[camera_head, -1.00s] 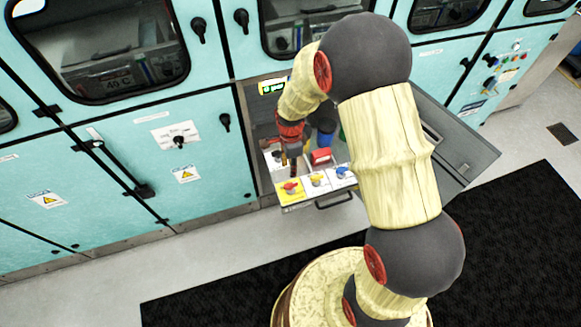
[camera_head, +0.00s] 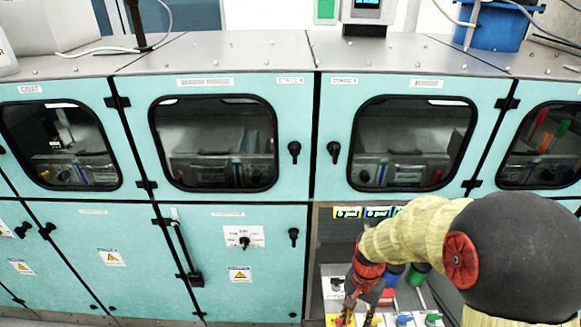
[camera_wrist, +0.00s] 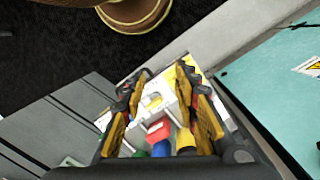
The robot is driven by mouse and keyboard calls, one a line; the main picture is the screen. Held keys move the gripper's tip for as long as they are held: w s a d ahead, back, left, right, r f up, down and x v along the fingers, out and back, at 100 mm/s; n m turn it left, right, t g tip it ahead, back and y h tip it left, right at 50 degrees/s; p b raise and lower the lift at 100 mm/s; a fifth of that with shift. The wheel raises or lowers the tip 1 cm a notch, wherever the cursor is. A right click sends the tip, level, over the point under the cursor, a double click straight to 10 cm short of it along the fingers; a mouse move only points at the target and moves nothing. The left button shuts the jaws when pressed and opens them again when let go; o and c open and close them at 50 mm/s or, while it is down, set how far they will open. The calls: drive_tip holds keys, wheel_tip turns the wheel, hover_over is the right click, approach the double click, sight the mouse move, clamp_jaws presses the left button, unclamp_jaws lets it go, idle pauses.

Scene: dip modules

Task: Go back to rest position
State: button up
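My gripper (camera_head: 350,300) is over the opened drawer at the lower right of the head view. In the wrist view my gripper (camera_wrist: 162,76) shows its two yellow-and-black fingers spread apart, with no object clearly clamped between them. Below and between the fingers lie a white module (camera_wrist: 157,97), a red block (camera_wrist: 158,131), and blue and yellow parts. Whether a finger touches any of them I cannot tell. In the head view my arm hides much of the drawer; coloured knobs, including a blue one (camera_head: 403,320), show at its front.
Teal cabinets with a closed lower door (camera_head: 240,262) and dark windows (camera_head: 213,143) stand around the drawer. A metal top (camera_head: 220,52) runs above them, with a blue bucket (camera_head: 497,28) on it. In the wrist view, a black mat (camera_wrist: 50,50) lies on the floor.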

drive_tip(key=s+r+n+t+b, duration=0.1)
drive_tip(key=s+r+n+t, duration=0.2)
drive_tip(key=r, duration=1)
drive_tip(key=s+r+n+t+b, duration=0.1)
drive_tip(key=s+r+n+t, duration=0.3)
drive_tip(key=s+r, duration=0.5)
wheel_tip(320, 180, up, 4)
drive_tip(key=shift+s+d+f, duration=0.15)
drive_tip(key=shift+s+d, duration=0.05)
drive_tip(key=shift+d, duration=0.05)
